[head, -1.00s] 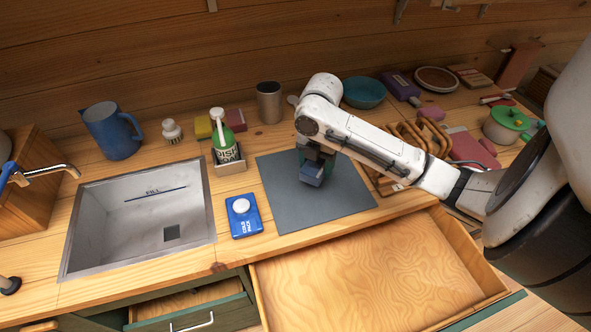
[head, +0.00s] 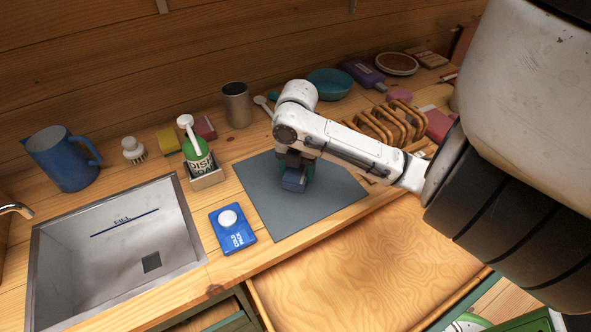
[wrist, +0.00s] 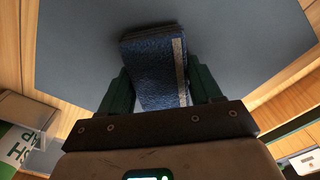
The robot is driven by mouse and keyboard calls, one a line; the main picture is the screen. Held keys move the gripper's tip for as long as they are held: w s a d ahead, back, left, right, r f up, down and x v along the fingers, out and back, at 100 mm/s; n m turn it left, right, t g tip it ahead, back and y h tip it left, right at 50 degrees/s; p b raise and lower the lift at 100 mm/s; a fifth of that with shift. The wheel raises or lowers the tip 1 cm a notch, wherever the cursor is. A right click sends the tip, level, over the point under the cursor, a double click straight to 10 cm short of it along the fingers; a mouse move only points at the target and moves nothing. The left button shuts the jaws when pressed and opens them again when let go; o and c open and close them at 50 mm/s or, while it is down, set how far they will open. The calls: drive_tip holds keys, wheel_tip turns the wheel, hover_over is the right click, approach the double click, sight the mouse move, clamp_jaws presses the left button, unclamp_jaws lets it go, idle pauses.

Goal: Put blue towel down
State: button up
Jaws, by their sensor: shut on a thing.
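The blue towel (wrist: 155,65) is a small folded dark-blue block with a pale stripe near one edge in the wrist view. It also shows in the head view (head: 294,179) under the end of my arm. My gripper (wrist: 158,90) is shut on it, with one green finger on each side. The towel is over the grey mat (head: 265,212); I cannot tell whether it touches the mat. My gripper points down at the mat in the head view, and the arm partly hides its fingers.
A blue cold pack (head: 232,229) with a white round thing on it lies left of the mat. A soap bottle (head: 196,150) stands in a holder behind it. The sink (head: 120,255) is at left. A wooden rack (head: 390,125) is at right. An open drawer (head: 370,265) juts out in front.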

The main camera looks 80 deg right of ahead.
sight(297, 170)
drive_tip(key=o, duration=1.1)
drive_tip(key=shift+c, duration=0.2)
wheel_tip(297, 170, up, 12)
drive_tip(key=shift+p, duration=0.3)
drive_tip(key=shift+r, duration=0.1)
